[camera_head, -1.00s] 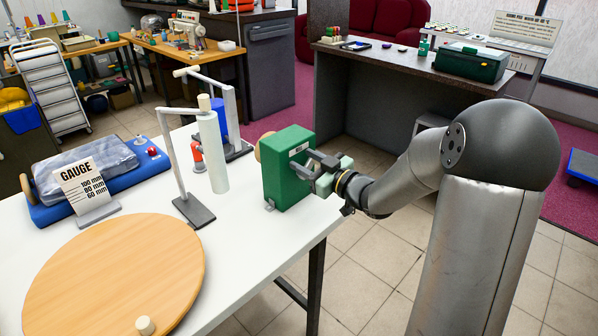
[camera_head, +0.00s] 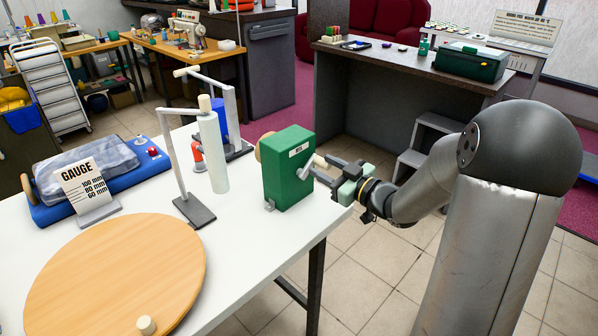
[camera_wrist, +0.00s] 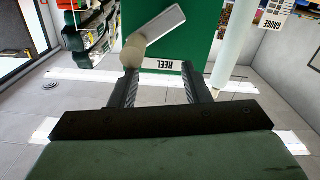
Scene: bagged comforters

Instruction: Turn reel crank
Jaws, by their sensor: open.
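The green reel box (camera_head: 289,170) stands on the white table near its right edge. It also shows in the wrist view (camera_wrist: 205,35), its REEL label upside down. A grey crank arm (camera_wrist: 160,24) with a cream knob (camera_wrist: 133,50) is on the face towards my gripper. In the head view the crank (camera_head: 306,169) slants up to its knob (camera_head: 320,160). My gripper (camera_wrist: 161,72) is open and empty between its fingers. The knob lies just beyond the tip of the left finger in the wrist view; whether they touch I cannot tell.
A pale upright roll (camera_head: 214,152) and a grey stand (camera_head: 193,210) are left of the box. A round wooden disc (camera_head: 115,275), a gauge sign (camera_head: 85,187) and a blue tray with a bagged bundle (camera_head: 85,170) occupy the table. Floor right of the table is open.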

